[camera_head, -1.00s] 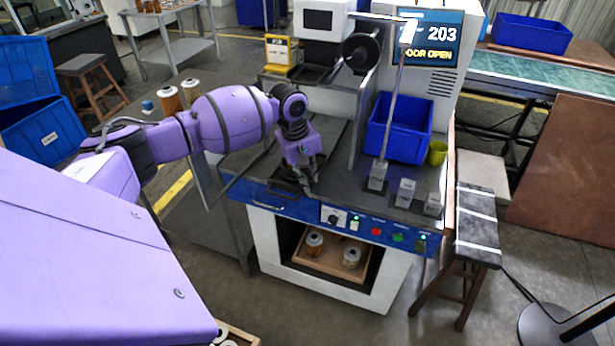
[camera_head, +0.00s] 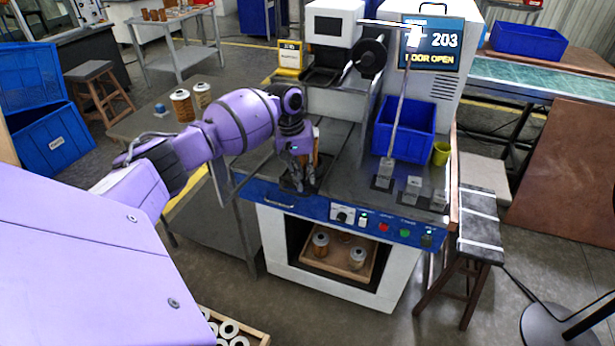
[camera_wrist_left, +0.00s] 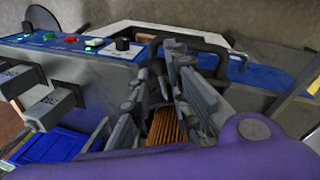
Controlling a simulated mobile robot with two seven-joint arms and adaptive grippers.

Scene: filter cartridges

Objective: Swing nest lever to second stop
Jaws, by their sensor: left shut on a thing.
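My left gripper (camera_head: 297,182) is at the front left of the machine top, pointing down. It also shows in the left wrist view (camera_wrist_left: 175,55), its fingers closed on what seems to be the nest lever; the held part is mostly hidden between them. A dark curved bar (camera_wrist_left: 205,47) shows beside the fingertips. A brown pleated filter cartridge (camera_wrist_left: 166,127) shows between and behind the fingers; in the head view a brown strip of it (camera_head: 317,148) stands just right of the gripper. The stops cannot be made out. My right gripper is not in view.
The machine's blue control panel (camera_head: 350,219) runs along the front edge. Blue bin (camera_head: 404,128), yellow cup (camera_head: 441,153) and several grey blocks (camera_head: 413,187) stand on the right. The display (camera_head: 432,42) reads 203, DOOR OPEN. Cartridges (camera_head: 182,105) stand on the left table.

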